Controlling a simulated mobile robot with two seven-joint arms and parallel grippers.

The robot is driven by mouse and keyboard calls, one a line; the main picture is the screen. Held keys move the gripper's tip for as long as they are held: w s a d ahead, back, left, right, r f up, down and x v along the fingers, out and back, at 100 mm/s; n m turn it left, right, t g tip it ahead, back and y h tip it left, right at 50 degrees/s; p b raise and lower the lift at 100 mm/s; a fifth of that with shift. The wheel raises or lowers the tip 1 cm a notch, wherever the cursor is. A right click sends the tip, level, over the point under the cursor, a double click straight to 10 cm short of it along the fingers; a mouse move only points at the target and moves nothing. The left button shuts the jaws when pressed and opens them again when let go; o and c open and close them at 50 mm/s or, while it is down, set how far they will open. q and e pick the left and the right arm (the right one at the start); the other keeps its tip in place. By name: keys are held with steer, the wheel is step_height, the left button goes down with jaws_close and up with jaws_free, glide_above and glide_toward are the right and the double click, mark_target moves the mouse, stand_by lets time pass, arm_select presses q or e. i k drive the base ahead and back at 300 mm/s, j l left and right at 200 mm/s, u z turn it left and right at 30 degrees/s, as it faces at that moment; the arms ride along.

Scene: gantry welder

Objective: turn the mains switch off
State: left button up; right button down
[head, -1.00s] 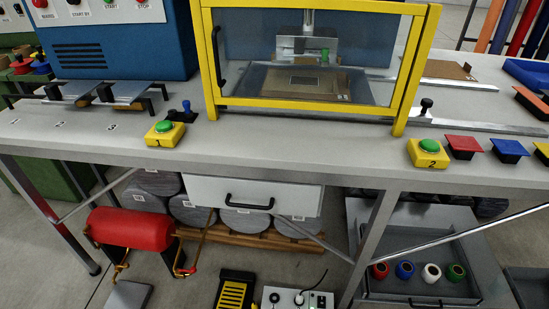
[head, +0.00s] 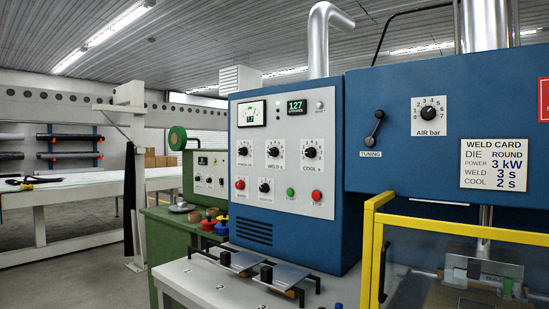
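The mains switch (head: 240,184) is a small red round control at the lower left of the white control panel (head: 275,150) on the blue welder cabinet. Its label is too small to read now, but the earlier frame reads MAINS there. I cannot tell its position. To its right are a black knob (head: 264,187), a green button (head: 290,193) and a red stop button (head: 316,195). Above them are three black dials, a lit meter (head: 251,114) and a lit green display reading 127 (head: 296,106). Neither of my grippers is in view.
The yellow guard frame (head: 372,245) stands right of the cabinet. Metal plates with black handles (head: 285,277) lie on the bench before the panel. A green cabinet with a smaller control box (head: 208,173) stands to the left. The space before the panel looks clear.

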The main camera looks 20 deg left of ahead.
mark_target(240, 184)
steer(key=z, duration=0.25)
steer(key=j+z, duration=0.3)
steer(key=k+j+z, duration=0.1)
steer(key=j+z, duration=0.2)
steer(key=k+j+z, duration=0.1)
steer(key=j, duration=0.3)
steer(key=k+j, duration=0.15)
steer(key=j, duration=0.25)
steer(key=k+j+z, duration=0.15)
steer(key=j, duration=0.25)
steer(key=k+j, duration=0.15)
steer(key=j, duration=0.2)
steer(key=z, duration=0.05)
